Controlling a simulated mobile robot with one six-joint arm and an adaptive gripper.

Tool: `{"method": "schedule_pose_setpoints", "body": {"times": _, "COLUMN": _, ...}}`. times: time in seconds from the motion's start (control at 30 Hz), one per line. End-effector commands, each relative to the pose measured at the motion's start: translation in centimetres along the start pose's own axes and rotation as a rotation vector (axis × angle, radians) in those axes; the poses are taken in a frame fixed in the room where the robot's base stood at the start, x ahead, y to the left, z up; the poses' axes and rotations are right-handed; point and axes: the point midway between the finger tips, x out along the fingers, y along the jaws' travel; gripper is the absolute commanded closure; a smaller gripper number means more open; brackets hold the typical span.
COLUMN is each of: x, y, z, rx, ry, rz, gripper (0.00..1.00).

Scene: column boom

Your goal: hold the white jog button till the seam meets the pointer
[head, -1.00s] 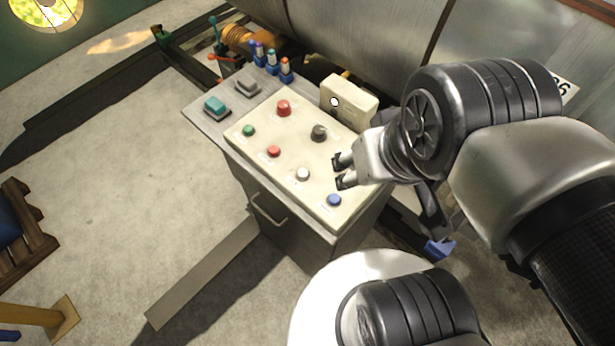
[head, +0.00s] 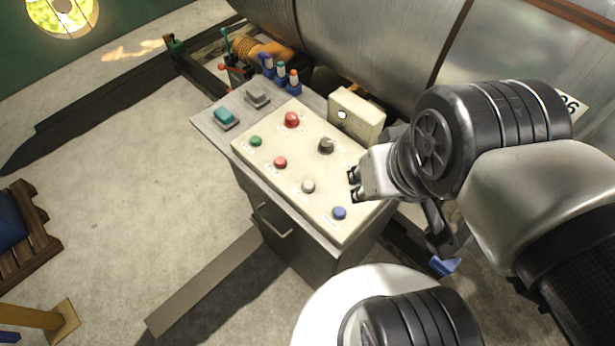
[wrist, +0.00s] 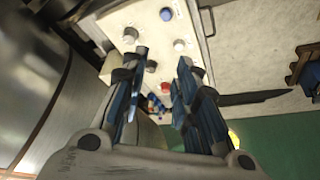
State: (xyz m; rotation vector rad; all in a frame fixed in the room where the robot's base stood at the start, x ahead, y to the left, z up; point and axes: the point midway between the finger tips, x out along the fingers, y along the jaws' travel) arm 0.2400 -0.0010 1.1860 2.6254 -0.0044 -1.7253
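The white jog button (head: 308,186) sits on the sloping cream panel (head: 262,164) of a grey console, between a small red button and a blue button. It also shows in the wrist view (wrist: 179,45), beyond my fingers. My gripper (head: 354,186) is to the right of the white button in the head view, above the panel's right part, apart from the button. In the wrist view its two blue-sided fingers (wrist: 160,68) stand apart with nothing between them. A dark seam line (head: 455,40) runs across the large metal cylinder (head: 400,35) behind. I cannot make out the pointer.
Near the white button are a blue button (head: 340,212), a small red button (head: 281,162), a black knob (head: 326,145), a larger red button (head: 291,119) and a green button (head: 256,141). A cream box (head: 357,112) stands behind the panel. Floor left of the console is open.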

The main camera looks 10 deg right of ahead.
Motion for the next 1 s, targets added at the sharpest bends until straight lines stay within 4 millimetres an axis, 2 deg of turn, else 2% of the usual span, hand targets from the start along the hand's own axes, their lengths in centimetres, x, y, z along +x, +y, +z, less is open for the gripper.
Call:
{"method": "schedule_pose_setpoints", "body": {"times": 0.37, "x": 0.00, "y": 0.00, "z": 0.00, "rx": 0.000, "ry": 0.000, "rz": 0.000, "gripper": 1.00}}
{"method": "schedule_pose_setpoints", "body": {"times": 1.0, "x": 0.00, "y": 0.00, "z": 0.00, "rx": 0.000, "ry": 0.000, "rz": 0.000, "gripper": 1.00}}
